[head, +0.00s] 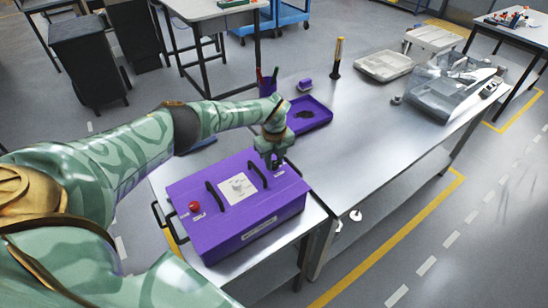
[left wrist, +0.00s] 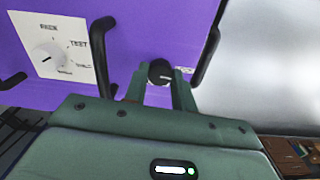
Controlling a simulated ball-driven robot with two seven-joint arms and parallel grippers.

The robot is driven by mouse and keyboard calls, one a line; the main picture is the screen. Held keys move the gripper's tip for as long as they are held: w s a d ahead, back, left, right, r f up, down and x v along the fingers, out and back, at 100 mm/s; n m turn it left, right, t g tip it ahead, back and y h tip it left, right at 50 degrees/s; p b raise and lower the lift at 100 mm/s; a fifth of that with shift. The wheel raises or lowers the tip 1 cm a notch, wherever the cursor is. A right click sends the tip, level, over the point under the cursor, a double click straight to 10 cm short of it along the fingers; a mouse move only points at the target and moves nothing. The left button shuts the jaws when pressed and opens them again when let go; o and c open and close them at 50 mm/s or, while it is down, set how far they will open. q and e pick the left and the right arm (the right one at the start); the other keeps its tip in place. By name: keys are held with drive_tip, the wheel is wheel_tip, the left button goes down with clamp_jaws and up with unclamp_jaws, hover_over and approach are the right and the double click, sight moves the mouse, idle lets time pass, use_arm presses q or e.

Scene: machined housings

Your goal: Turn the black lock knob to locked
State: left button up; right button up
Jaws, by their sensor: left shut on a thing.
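The purple machined housing (head: 245,226) sits on the metal table, with two black handles, a red button and a white dial plate on its top. The black lock knob (left wrist: 160,72) shows in the left wrist view, to the right of the dial plate, with a pale mark on its face. My left gripper (head: 275,163) reaches down to the far right part of the housing's top. In the left wrist view its fingers (left wrist: 161,82) are shut on the knob, one on each side. My right gripper is not in view.
The white dial plate (left wrist: 62,53) with a pale dial lies left of the knob, and a black handle (left wrist: 103,55) stands between them. A purple tray (head: 309,114) lies behind the housing. The table's middle right is clear; clear bins (head: 452,88) stand beyond.

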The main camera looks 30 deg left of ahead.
sight(274, 163)
use_arm(q)
drive_tip(key=shift+n, duration=0.4)
drive_tip(key=o, duration=1)
wheel_tip(274, 163, up, 6)
drive_tip(key=shift+r+p, duration=0.1)
drive_tip(key=shift+p, duration=0.9)
wheel_tip(274, 163, up, 10)
